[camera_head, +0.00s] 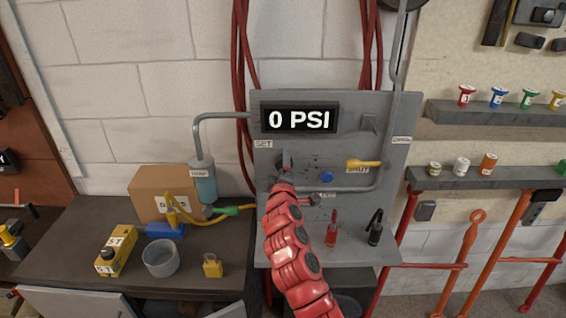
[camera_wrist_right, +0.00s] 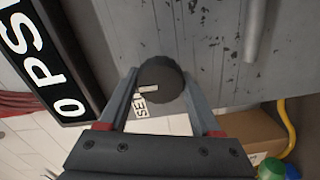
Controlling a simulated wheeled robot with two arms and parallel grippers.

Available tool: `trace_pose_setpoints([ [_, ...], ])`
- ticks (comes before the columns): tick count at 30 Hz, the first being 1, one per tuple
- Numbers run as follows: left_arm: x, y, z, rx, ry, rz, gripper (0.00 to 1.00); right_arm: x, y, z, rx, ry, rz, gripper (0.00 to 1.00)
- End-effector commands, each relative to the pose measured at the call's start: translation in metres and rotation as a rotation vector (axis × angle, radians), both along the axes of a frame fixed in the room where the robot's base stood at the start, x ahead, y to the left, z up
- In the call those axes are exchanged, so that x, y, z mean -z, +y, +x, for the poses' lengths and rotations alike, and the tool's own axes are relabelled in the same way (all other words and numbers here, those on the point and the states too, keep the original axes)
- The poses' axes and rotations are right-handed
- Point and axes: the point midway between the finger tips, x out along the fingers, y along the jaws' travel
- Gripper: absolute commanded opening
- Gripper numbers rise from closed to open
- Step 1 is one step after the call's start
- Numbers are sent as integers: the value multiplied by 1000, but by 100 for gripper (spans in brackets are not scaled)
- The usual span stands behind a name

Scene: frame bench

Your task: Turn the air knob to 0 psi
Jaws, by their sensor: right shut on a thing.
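The grey panel (camera_head: 346,110) carries a black display (camera_head: 299,119) that reads "0 PSI"; the display also shows at the left of the wrist view (camera_wrist_right: 45,62). The air knob (camera_wrist_right: 163,80) is dark and round, beside a white "SET" label (camera_wrist_right: 141,106). My right gripper (camera_wrist_right: 161,76) has its two fingers on either side of the knob and is shut on it. In the head view my red right arm reaches up to the panel, and the gripper (camera_head: 282,172) and arm mostly hide the knob. My left gripper is in neither view.
A grey pipe (camera_head: 352,188), a yellow lever (camera_head: 363,164) and a blue button (camera_head: 327,177) are close to the right of my gripper. A cardboard box (camera_head: 150,180), a grey cup (camera_head: 160,258) and a yellow button box (camera_head: 115,250) stand on the left bench.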

Motion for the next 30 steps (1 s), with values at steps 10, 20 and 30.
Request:
trace_pose_setpoints([
  [10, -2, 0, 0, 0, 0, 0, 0, 2, 1, 0, -1, 3, -31, 10],
  [20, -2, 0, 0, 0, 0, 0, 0, 2, 0, 0, -1, 2, -31, 81],
  [30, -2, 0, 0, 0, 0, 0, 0, 1, 0, 0, 0, 1, -29, 95],
])
